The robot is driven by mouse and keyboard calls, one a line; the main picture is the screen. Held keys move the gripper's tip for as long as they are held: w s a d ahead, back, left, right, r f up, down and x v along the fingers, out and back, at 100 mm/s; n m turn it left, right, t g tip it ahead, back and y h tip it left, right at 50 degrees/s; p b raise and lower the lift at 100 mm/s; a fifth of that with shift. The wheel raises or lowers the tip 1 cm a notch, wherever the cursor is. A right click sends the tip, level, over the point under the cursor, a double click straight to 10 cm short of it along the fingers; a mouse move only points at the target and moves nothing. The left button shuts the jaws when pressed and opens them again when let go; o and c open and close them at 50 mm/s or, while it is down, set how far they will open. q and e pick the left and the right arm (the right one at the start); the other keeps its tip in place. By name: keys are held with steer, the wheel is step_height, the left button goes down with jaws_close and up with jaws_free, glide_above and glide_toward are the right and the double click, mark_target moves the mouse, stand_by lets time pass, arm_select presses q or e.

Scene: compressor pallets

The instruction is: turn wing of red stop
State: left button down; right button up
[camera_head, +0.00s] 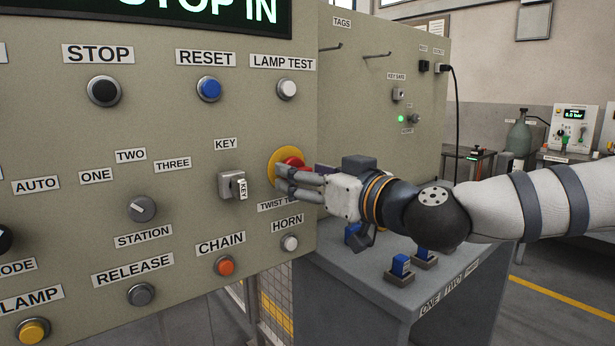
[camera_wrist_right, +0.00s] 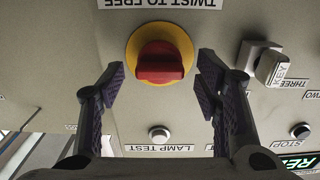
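The red stop (camera_head: 292,162) sits on a round yellow plate (camera_head: 273,167) at the right edge of the panel, above the "TWIST T..." label. In the right wrist view the red stop (camera_wrist_right: 160,62) shows a raised wing lying across the picture, on the yellow plate (camera_wrist_right: 160,32). My right gripper (camera_head: 280,180) is at the stop in the head view and partly covers it. In the wrist view my right gripper (camera_wrist_right: 160,85) is open, with one finger on each side of the stop and a visible gap to it. My left gripper is not in view.
The key switch (camera_head: 232,185) with a tagged key is just left of the stop. The horn button (camera_head: 289,243) is below it and the lamp test button (camera_head: 287,90) above. A grey bench (camera_head: 385,306) with blue-topped parts stands below my right arm.

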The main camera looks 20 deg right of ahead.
steer(key=c, duration=1)
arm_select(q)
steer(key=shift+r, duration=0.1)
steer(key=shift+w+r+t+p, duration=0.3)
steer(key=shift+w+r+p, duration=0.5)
arm_select(e)
steer(key=shift+m, duration=3.4)
